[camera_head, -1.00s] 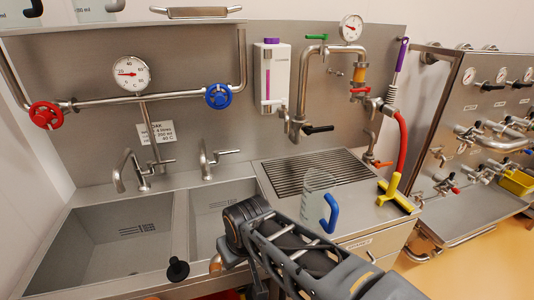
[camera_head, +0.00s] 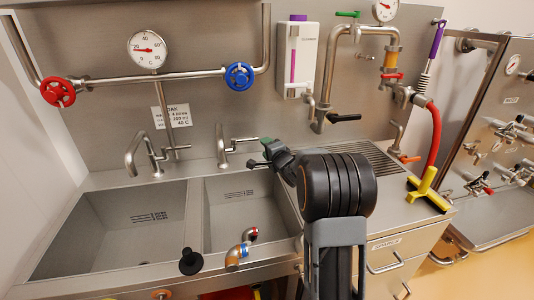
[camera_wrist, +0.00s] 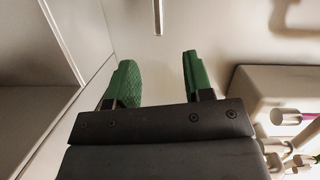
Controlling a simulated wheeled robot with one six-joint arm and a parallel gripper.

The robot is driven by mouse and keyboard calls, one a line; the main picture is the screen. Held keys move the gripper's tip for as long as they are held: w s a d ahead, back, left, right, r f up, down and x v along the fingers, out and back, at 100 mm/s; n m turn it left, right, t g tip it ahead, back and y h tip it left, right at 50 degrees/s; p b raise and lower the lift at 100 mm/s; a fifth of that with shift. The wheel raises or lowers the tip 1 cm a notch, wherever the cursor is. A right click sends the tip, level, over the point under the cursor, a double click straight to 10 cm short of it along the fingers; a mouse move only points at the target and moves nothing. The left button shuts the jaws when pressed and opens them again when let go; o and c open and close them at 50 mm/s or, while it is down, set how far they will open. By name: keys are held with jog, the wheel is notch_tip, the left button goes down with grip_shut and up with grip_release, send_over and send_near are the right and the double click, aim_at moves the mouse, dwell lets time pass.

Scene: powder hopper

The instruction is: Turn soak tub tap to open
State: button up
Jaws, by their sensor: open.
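A left basin tap (camera_head: 146,152) with a curved spout and side lever stands behind the left basin (camera_head: 110,235), below a partly readable label (camera_head: 172,117). A similar right tap (camera_head: 224,150) stands behind the right basin (camera_head: 235,210), its lever pointing right. My gripper (camera_head: 262,150) is just right of the right tap, near its lever; whether they touch is unclear. In the wrist view, the green fingers (camera_wrist: 158,75) are apart with nothing between them. A thin metal rod (camera_wrist: 157,15) shows beyond the fingertips; which part it is, I cannot tell.
A red wheel (camera_head: 58,91) and blue wheel (camera_head: 239,76) sit on the pipe above. A white dispenser (camera_head: 298,60) hangs at right. A black plug-like knob (camera_head: 190,261) stands at the front edge. A yellow squeegee head (camera_head: 428,190) is at the counter's right.

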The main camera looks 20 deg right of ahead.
aim_at(257, 140)
jog(key=shift+m+t+y, duration=0.4)
jog(key=shift+y, duration=0.2)
jog(key=w, duration=0.7)
jog(key=shift+w+a+f+p, duration=0.15)
jog(key=shift+w+f+p, duration=0.15)
jog(key=shift+w+p, duration=0.1)
jog(key=shift+w+a+f+p, duration=0.1)
jog(key=shift+w+p, duration=0.35)
jog(key=shift+w, duration=0.5)
jog(key=c, duration=0.8)
jog(key=shift+s+a+f, duration=0.1)
jog(key=shift+s+a, duration=0.1)
jog(key=shift+s, duration=0.3)
jog(key=shift+s+a, duration=0.15)
jog(key=shift+s, duration=0.35)
